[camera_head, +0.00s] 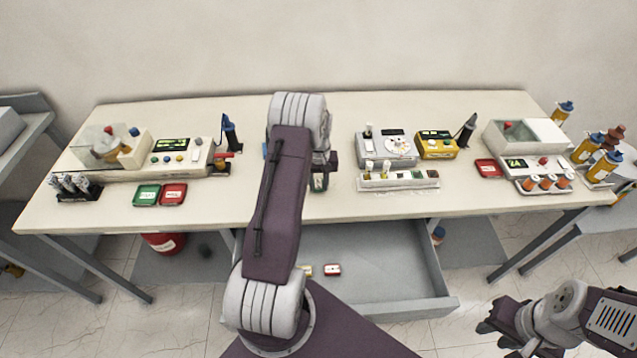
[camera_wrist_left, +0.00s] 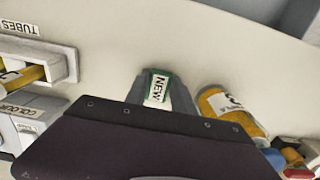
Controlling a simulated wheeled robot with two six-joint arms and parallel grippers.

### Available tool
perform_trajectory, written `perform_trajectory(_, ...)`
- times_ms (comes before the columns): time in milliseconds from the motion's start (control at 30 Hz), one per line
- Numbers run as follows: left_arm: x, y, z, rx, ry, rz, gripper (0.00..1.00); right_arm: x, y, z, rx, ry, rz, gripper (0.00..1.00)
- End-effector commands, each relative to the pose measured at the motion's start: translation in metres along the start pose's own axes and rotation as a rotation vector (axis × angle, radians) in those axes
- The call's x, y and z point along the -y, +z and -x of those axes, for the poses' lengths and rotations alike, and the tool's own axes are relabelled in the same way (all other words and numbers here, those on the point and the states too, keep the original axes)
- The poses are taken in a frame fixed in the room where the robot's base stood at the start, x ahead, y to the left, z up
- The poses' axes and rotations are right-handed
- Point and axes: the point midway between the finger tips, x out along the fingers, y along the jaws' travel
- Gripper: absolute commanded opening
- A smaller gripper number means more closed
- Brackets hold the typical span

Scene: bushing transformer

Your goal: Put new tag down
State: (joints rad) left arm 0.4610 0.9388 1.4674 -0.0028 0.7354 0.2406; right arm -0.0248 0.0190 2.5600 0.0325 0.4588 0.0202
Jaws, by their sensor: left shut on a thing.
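The new tag (camera_wrist_left: 158,88) is a small green-edged piece with a white label reading "NEW". It sits between the two fingers of my left gripper (camera_wrist_left: 160,92), which is shut on it over the tabletop. In the head view my left gripper (camera_head: 319,183) is over the middle front of the table, with the tag (camera_head: 318,182) small between its fingers. I cannot tell whether the tag touches the table. My right gripper (camera_head: 500,328) hangs low at the bottom right, away from the table; its jaw opening is unclear.
An open grey drawer (camera_head: 375,262) below the table holds a red tag (camera_head: 332,269) and a yellowish one. A tube rack (camera_head: 398,181) stands right of my left gripper. Green (camera_head: 147,195) and red trays stand left.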

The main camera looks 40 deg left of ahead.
Motion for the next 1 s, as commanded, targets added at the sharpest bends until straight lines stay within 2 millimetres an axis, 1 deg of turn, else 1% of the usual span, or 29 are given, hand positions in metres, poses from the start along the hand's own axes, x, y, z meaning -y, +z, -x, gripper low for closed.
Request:
perform_trajectory(167,0.000,0.000,-0.005,0.000,0.000,0.000,0.00,0.000,0.000,-0.003,0.000,0.000,0.000,0.32)
perform_trajectory(200,0.000,0.000,-0.004,0.000,0.000,0.000,0.38,0.000,0.000,-0.002,0.000,0.000,0.000,0.32)
perform_trajectory(233,0.000,0.000,-0.003,0.000,0.000,0.000,0.46,0.000,0.000,-0.002,0.000,0.000,0.000,0.32)
perform_trajectory(267,0.000,0.000,-0.003,0.000,0.000,0.000,0.52,0.000,0.000,-0.002,0.000,0.000,0.000,0.32)
perform_trajectory(533,0.000,0.000,-0.003,0.000,0.000,0.000,0.52,0.000,0.000,-0.002,0.000,0.000,0.000,0.32)
perform_trajectory(600,0.000,0.000,0.003,-0.001,0.000,0.000,0.52,0.000,0.000,0.002,0.000,0.000,0.000,0.32)
perform_trajectory(667,0.000,-0.001,0.008,-0.004,0.001,0.000,0.52,0.000,0.000,-0.002,0.000,0.000,0.000,0.32)
perform_trajectory(767,-0.001,-0.002,0.030,-0.007,0.002,0.000,0.52,0.000,0.001,-0.007,0.000,0.000,0.000,0.32)
perform_trajectory(900,-0.001,-0.002,0.069,-0.008,0.002,0.000,0.52,0.000,0.001,-0.012,0.000,0.000,0.000,0.32)
perform_trajectory(1000,-0.001,-0.001,0.092,-0.006,0.001,0.000,0.52,0.000,0.002,-0.014,0.000,0.000,0.000,0.32)
